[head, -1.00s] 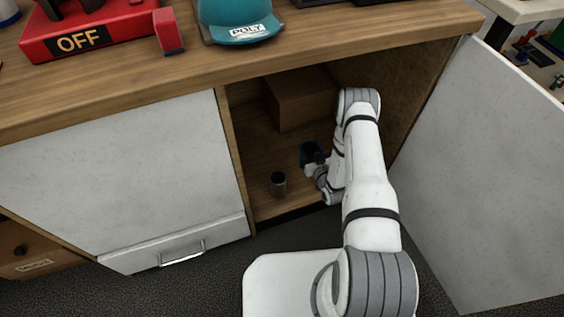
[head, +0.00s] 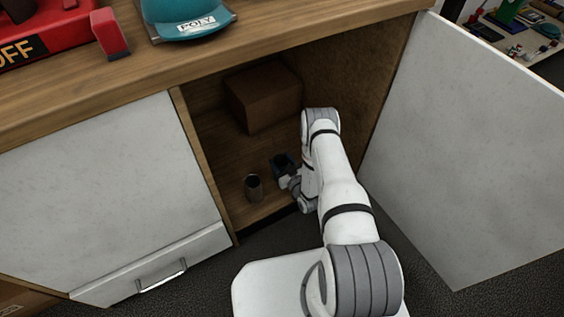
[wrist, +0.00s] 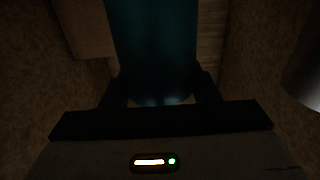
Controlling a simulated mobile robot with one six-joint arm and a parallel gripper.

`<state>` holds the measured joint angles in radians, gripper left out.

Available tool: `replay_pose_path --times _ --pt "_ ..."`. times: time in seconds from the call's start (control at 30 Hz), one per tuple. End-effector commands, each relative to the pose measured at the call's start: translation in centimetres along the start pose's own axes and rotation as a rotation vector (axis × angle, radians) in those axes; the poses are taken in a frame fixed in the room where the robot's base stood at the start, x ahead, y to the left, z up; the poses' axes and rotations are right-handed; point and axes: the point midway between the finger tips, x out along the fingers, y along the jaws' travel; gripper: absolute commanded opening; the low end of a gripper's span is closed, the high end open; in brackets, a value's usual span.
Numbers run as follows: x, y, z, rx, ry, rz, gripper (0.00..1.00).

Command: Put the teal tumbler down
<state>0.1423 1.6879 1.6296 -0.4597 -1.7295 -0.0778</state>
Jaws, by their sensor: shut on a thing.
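The teal tumbler (wrist: 155,45) is between the two fingers of my gripper (wrist: 160,92) in the wrist view, and the gripper is shut on it. In the head view the tumbler (head: 280,161) is a small dark blue shape inside the open cabinet, partly hidden by my gripper (head: 287,176). It looks upright, low over the cabinet floor (head: 236,160). I cannot tell whether its base touches the floor.
A grey metal cup (head: 254,188) stands just left of my gripper; its edge shows at right in the wrist view (wrist: 306,80). A brown box (head: 263,97) sits at the back. The open door (head: 470,150) is to the right. Floor left of the cup is narrow.

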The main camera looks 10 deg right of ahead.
Motion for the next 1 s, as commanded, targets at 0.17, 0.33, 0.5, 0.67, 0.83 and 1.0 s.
replay_pose_path --times 0.17,0.33,0.5,0.67,0.83,1.0 --pt "0.0 0.0 0.3 0.000 0.000 0.000 0.58" --pt "0.0 0.0 0.3 0.000 0.000 -0.001 0.72" --pt "0.0 -0.1 0.3 0.000 0.000 -0.001 0.77" --pt "0.0 -0.1 0.1 0.000 0.000 -0.001 0.77" --pt "-1.7 0.0 -0.1 0.002 -0.005 0.001 0.77" --pt "-5.5 0.0 -0.2 0.003 -0.006 0.002 0.77"
